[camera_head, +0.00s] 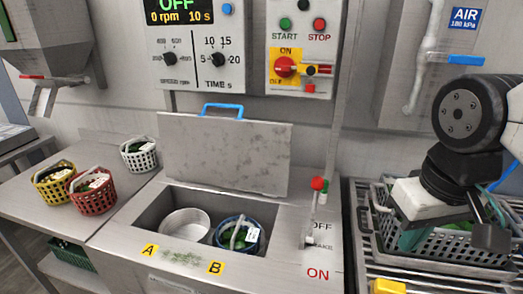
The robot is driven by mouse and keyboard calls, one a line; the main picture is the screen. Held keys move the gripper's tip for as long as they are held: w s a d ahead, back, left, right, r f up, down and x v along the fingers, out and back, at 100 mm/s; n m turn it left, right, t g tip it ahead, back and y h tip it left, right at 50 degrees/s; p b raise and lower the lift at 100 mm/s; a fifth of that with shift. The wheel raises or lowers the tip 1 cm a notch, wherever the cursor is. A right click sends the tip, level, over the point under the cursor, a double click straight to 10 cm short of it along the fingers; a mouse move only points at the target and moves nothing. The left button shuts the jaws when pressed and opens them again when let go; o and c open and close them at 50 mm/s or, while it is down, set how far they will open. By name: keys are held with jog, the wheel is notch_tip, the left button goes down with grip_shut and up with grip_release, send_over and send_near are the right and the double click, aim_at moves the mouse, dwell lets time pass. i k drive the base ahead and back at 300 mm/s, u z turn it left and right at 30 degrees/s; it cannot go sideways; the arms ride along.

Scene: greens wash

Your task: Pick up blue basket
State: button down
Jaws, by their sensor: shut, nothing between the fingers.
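The blue basket (224,238) sits upright in the right half of the steel wash basin, beside label B. It holds dark greens and a white tag, and its pale handle stands up. My gripper (414,238) is at the far right, well apart from the blue basket, low over a grey crate. It is shut, with nothing seen held in it; the wrist and the crate's contents partly crowd it.
An empty white round basket (185,225) is left of the blue one. The basin's lid (225,155) stands open behind. A red-tipped lever (316,185) rises at its right. Yellow (52,190), red (90,204) and white (139,167) baskets stand left. The grey crate (450,245) holds greens.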

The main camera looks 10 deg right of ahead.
aim_at(240, 240)
jog(key=k, duration=1)
jog(key=u, duration=1.9)
jog(key=i, duration=1.5)
jog(key=z, duration=2.25)
jog(key=i, duration=0.5)
